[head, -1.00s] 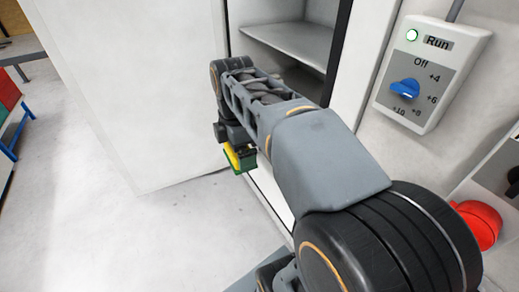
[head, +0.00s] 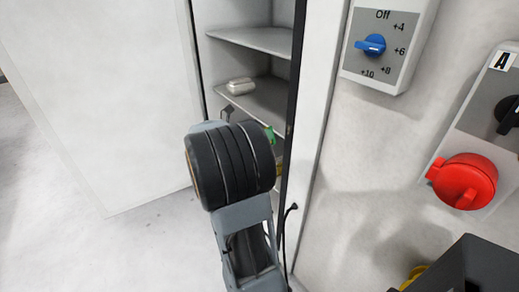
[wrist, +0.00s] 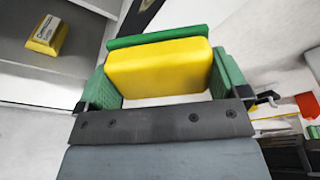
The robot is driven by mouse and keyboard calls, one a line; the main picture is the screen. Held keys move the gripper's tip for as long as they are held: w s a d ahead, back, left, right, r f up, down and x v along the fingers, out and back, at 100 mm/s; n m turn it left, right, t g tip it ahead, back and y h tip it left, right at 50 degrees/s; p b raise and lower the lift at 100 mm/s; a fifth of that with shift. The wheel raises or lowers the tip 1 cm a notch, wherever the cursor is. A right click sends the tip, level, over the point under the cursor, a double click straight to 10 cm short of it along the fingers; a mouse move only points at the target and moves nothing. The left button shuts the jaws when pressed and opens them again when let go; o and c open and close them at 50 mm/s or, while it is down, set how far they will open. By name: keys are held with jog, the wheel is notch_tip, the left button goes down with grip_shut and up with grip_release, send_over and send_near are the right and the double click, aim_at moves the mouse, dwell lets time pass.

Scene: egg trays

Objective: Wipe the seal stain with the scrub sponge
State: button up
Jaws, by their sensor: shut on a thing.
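The scrub sponge (wrist: 158,70), a yellow block with a green scrub layer, is in my gripper (wrist: 165,82). The green fingers are shut on its two ends. In the head view my arm hides most of the gripper; only a bit of green shows beside the cabinet opening, and I cannot tell whether it is finger or sponge. A dark seal strip (head: 298,70) runs down the right edge of the opening; part of a dark strip also shows in the wrist view (wrist: 141,14). I cannot make out a stain on it.
The white cabinet door (head: 100,90) stands open at left. A dial box (head: 385,50) and a red knob (head: 464,181) are on the right wall. Floor is clear below the door.

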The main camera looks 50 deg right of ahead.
aim_at(294, 133)
jog(key=d+f+h, duration=0.1)
jog(key=w+d+f+n+t+h+b, duration=0.1)
jog(key=d, duration=0.1)
jog(key=shift+w+d+f+h, duration=0.1)
jog(key=shift+w+f+h, duration=0.1)
jog(key=shift+h, duration=0.1)
jog(key=shift+n, duration=0.3)
jog(key=b+x, duration=0.1)
jog(key=x, duration=0.4)
jog(key=shift+d+b, duration=0.4)
jog(key=shift+x, duration=1.1)
jog(key=shift+s, duration=0.1)
jog(key=shift+s+a+p, duration=0.2)
jog(key=shift+s+a, duration=0.15)
jog(key=shift+s, duration=0.55)
jog(key=shift+s+a+p, duration=0.2)
jog(key=shift+s+a, duration=0.15)
jog(key=shift+s, duration=0.5)
jog(key=shift+r, duration=0.1)
jog(key=shift+d+p, duration=0.1)
jog(key=shift+p, duration=0.2)
jog(key=shift+w+d+p, duration=0.35)
jog(key=shift+w+p, duration=0.05)
jog(key=shift+w, duration=0.5)
jog(key=shift+w+d+p, duration=0.35)
jog(key=shift+w, duration=0.55)
jog(key=shift+c, duration=0.3)
